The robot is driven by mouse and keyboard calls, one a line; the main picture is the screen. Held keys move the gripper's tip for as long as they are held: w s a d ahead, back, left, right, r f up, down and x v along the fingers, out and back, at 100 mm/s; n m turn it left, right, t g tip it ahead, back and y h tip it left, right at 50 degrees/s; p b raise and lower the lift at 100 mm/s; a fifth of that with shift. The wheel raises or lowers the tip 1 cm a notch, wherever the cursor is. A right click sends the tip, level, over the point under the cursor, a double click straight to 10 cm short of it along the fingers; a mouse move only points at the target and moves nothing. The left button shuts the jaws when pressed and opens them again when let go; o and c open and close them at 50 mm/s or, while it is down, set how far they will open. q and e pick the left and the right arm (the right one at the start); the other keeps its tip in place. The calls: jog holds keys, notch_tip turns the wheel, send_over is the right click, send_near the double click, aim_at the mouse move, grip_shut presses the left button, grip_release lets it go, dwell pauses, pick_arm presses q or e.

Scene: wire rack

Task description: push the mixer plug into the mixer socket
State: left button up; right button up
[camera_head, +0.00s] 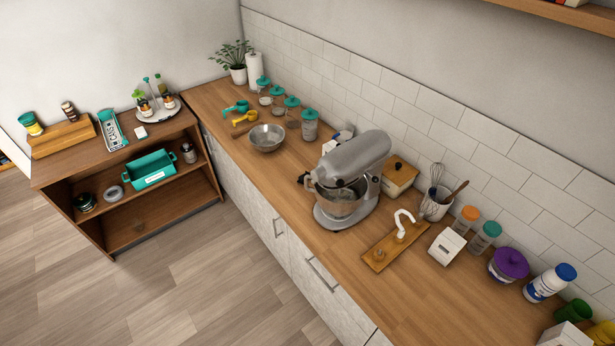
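The grey stand mixer (352,172) stands on the wooden counter with a metal bowl under its head. A wooden board (378,258) lies to its right, with a white curved piece (404,216) rising from it. A white box (446,246) sits just right of the board. A small dark item (304,180) shows at the mixer's left side. I cannot tell which of these, if any, is the mixer plug or the mixer socket. Neither of my grippers is in view.
Jars, a purple-lidded pot (507,264) and a utensil crock (435,204) line the tiled wall. A metal bowl (267,138) and measuring cups lie left of the mixer. The counter front (300,222) is clear. A low shelf unit (150,215) stands at left.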

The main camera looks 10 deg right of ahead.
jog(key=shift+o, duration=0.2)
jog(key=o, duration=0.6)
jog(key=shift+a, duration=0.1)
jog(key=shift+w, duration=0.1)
